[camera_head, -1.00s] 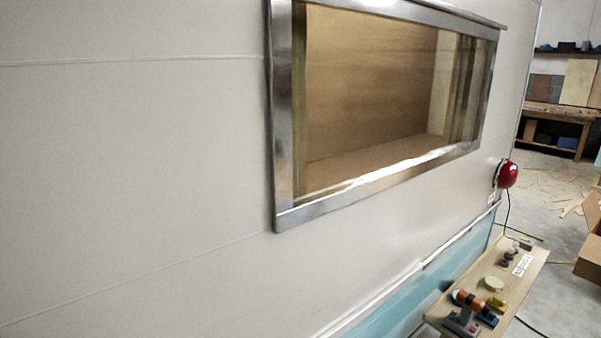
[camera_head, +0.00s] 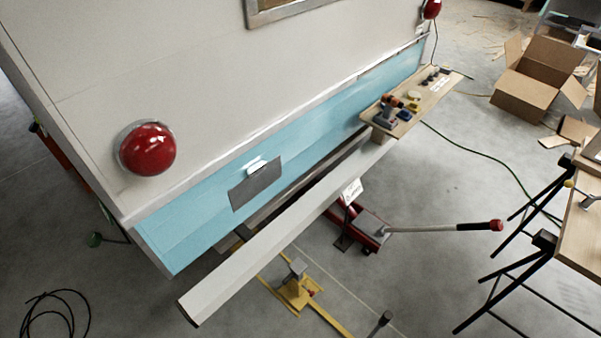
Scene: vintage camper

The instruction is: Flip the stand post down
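A yellow stand (camera_head: 299,293) is on the concrete floor at the lower middle, below and in front of the long pale bumper beam. A short grey post (camera_head: 296,267) rises from it and looks upright. Whether this is the task's stand post I cannot tell for sure. The bumper beam (camera_head: 250,255) partly hides the area behind the stand. Neither of my grippers is in view.
A red floor jack (camera_head: 367,232) with a long handle stands by the bumper. The camper's turquoise lower panel (camera_head: 310,155) is behind. A shelf board (camera_head: 430,98) holds tools. A cardboard box (camera_head: 540,80), a workbench (camera_head: 583,240) and black cable (camera_head: 50,315) lie around. The floor between is open.

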